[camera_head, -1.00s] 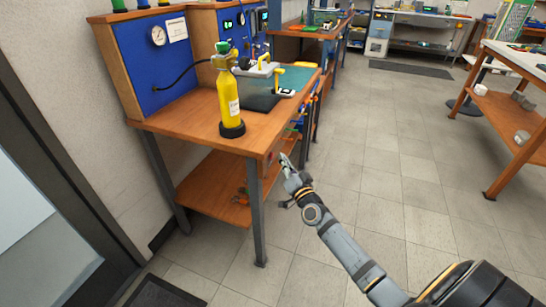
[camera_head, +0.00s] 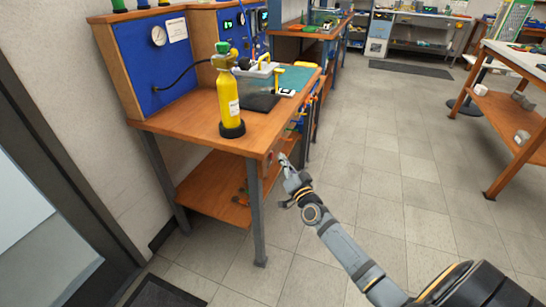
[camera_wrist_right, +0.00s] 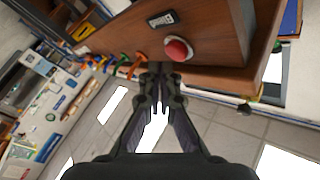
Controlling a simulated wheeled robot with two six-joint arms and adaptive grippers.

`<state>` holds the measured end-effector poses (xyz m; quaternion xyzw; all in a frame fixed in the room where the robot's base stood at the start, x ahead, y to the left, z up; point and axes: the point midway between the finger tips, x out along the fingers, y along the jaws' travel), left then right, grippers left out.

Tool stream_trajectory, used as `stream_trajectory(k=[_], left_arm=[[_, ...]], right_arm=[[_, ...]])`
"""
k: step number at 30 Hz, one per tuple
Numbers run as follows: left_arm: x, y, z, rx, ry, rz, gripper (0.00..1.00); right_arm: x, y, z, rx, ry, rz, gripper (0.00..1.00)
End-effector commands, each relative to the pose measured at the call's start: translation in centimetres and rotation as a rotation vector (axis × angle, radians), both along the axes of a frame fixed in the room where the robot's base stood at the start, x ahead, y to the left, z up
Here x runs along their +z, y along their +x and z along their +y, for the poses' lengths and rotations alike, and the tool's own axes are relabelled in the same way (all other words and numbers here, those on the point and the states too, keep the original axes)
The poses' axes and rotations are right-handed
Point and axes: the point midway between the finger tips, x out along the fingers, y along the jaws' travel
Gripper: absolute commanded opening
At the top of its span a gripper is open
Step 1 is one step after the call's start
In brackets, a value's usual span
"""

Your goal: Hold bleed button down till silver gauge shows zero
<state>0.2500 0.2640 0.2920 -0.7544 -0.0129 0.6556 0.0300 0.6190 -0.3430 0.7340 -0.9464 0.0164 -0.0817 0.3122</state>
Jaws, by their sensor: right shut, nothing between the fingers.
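A round red button (camera_wrist_right: 178,48), the only button I can make out, sits on the wooden side of the bench in the right wrist view. My right gripper (camera_wrist_right: 156,72) is shut and empty; its tips are below and left of the button and appear apart from it. In the head view the right gripper (camera_head: 284,160) is beside the bench's near right corner. A round white-faced gauge (camera_head: 159,36) is on the blue panel at the back left. Its reading is too small to tell, and I cannot tell whether it is the silver one. My left gripper is not in view.
A yellow gas cylinder (camera_head: 230,100) stands on the workbench (camera_head: 180,122), with a black hose to the panel. A dark label plate (camera_wrist_right: 162,19) and several coloured-handled tools (camera_wrist_right: 125,60) line the bench side.

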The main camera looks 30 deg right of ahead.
Motion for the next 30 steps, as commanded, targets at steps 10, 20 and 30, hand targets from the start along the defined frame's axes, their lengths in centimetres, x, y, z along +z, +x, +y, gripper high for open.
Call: stream_trajectory(k=[10, 20, 30], left_arm=[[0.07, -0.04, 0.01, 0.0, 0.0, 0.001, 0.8], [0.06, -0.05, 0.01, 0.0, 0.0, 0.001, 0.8], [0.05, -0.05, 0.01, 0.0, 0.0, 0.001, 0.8]], right_arm=[[0.02, 0.53, 0.49, 0.001, 0.001, 0.001, 0.0], [0.01, 0.63, 0.55, 0.0, 0.0, 0.0, 0.0], [0.02, 0.96, 0.82, 0.0, 0.001, 0.0, 0.0]])
